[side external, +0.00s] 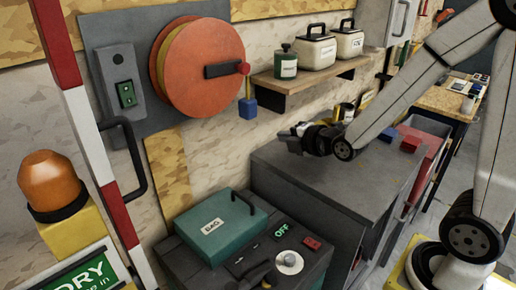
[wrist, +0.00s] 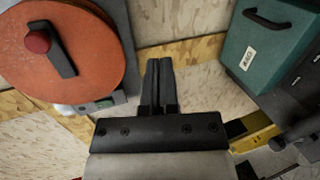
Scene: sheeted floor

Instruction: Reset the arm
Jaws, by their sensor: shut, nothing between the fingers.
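My gripper (side external: 293,133) is in the middle of the side view, above the left end of the grey cabinet top (side external: 345,170). In the wrist view my gripper (wrist: 159,62) shows two dark fingers pressed together, pointing at the wall. It is shut and holds nothing. My arm comes in from the upper right and folds down to a base at the lower right.
An orange reel (side external: 200,68) with a crank hangs on the wall, left of my gripper. A shelf (side external: 310,80) with canisters is above. A teal case (side external: 215,228) sits on a dark box below. Blue and red blocks (side external: 410,144) lie on the cabinet's right side.

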